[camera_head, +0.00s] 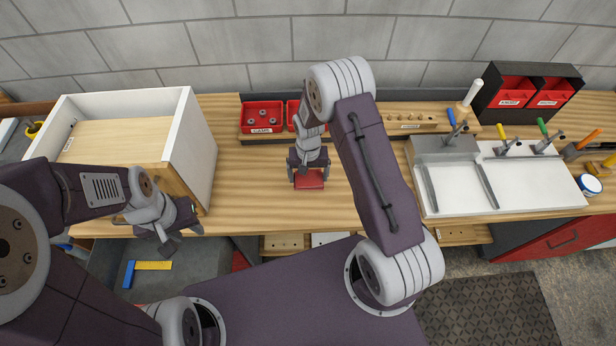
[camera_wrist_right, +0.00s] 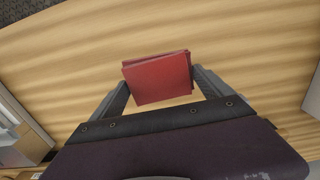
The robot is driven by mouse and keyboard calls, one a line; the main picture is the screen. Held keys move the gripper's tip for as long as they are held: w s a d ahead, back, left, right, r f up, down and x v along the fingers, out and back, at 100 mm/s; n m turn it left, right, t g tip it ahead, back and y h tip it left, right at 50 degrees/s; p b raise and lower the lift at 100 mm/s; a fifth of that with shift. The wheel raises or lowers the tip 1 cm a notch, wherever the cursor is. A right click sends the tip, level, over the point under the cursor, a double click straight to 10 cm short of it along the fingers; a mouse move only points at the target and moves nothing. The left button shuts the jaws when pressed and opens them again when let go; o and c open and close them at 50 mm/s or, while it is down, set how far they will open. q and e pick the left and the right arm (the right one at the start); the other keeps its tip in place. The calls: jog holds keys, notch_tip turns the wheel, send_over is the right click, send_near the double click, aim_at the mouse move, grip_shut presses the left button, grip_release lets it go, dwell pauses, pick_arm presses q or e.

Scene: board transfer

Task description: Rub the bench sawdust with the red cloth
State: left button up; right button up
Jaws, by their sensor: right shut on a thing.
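The red cloth (camera_head: 309,181) is a small folded block at the bench's middle. My right gripper (camera_head: 308,174) is shut on it from above. In the right wrist view the cloth (camera_wrist_right: 158,80) sits between the two fingers of my right gripper (camera_wrist_right: 160,88), over bare wood. I cannot tell whether it touches the bench top (camera_head: 255,200). I can make out no sawdust in either view; some of the bench is hidden by my right arm. My left gripper (camera_head: 168,250) hangs at the bench's front edge, left of the cloth; its jaw opening is unclear.
A white-sided wooden box (camera_head: 196,150) stands on the left. Red bins (camera_head: 262,115) sit behind my right gripper. A white clamp station (camera_head: 455,180) stands on the right, with a black rack (camera_head: 530,85) behind it. Bare wood lies on both sides of the cloth.

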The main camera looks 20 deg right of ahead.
jog(key=r, duration=0.1)
jog(key=p, duration=0.1)
jog(key=r, duration=0.1)
jog(key=shift+d+r+p, duration=0.25)
jog(key=shift+r+p, duration=0.05)
jog(key=shift+r, duration=0.2)
jog(key=shift+a, duration=0.2)
